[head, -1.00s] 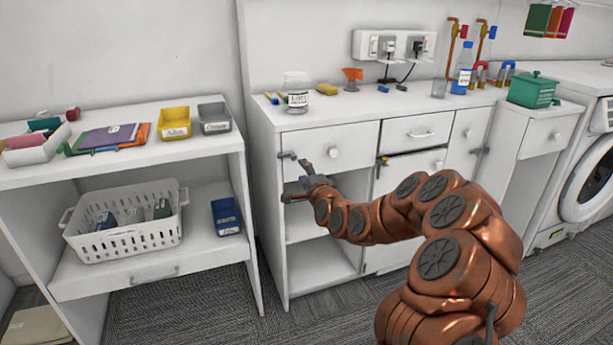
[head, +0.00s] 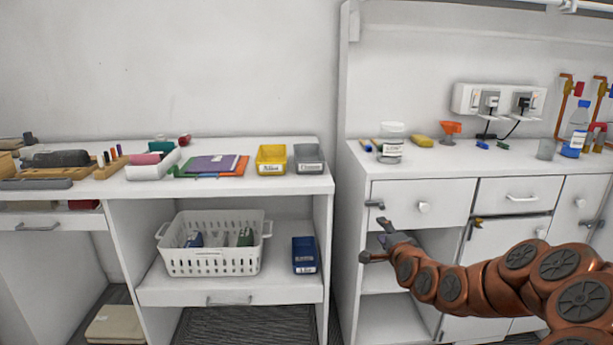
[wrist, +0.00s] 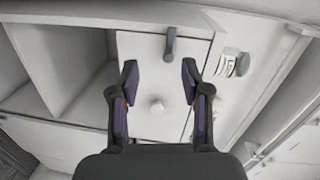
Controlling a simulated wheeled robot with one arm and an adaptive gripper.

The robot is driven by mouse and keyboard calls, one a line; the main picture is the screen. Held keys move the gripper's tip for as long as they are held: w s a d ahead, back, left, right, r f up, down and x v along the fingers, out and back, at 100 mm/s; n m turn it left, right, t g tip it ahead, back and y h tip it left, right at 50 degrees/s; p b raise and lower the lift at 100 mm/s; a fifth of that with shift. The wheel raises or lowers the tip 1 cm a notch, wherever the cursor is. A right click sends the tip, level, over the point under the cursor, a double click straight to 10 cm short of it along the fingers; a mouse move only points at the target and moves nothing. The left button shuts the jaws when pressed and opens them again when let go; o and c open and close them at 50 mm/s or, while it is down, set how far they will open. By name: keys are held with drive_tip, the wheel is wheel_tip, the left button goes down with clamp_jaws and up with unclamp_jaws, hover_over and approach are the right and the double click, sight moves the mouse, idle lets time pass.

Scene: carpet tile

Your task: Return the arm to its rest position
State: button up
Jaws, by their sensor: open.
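My gripper (head: 375,244) is at the end of my copper-coloured arm, in front of the open compartment of the right cabinet (head: 352,200). In the wrist view my gripper (wrist: 160,85) has its two dark fingers spread wide with nothing between them. Beyond the fingers is a white drawer front with a round knob (wrist: 156,105) and a grey latch (wrist: 170,45). The fingers look apart from the knob. My arm reaches in from the lower right of the head view.
On the left unit are a yellow bin (head: 271,160), a grey bin (head: 308,158) and, lower, a white basket (head: 212,258). Carpet floor shows below.

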drive_tip(key=s+a+f+n+g+y, duration=0.1)
drive_tip(key=s+a+f+n+g, duration=0.2)
drive_tip(key=s+a+n+g, duration=0.5)
drive_tip(key=s+a+f+n+g+y, duration=0.1)
drive_tip(key=s+a+f+n, duration=0.15)
drive_tip(key=s, duration=0.85)
drive_tip(key=s+d+n+g+h, duration=0.1)
drive_tip(key=s+n+g+h, duration=0.3)
drive_tip(key=s, duration=1.3)
drive_tip(key=s+d+n+g+y, duration=0.1)
drive_tip(key=s+g, duration=0.5)
drive_tip(key=s, duration=1.1)
wheel_tip(320, 180, up, 23)
drive_tip(key=s+p, duration=0.1)
drive_tip(key=p, duration=1.9)
drive_tip(key=shift+s+d+f+p, duration=0.15)
drive_tip(key=shift+s+p, duration=0.2)
drive_tip(key=shift+p, duration=0.05)
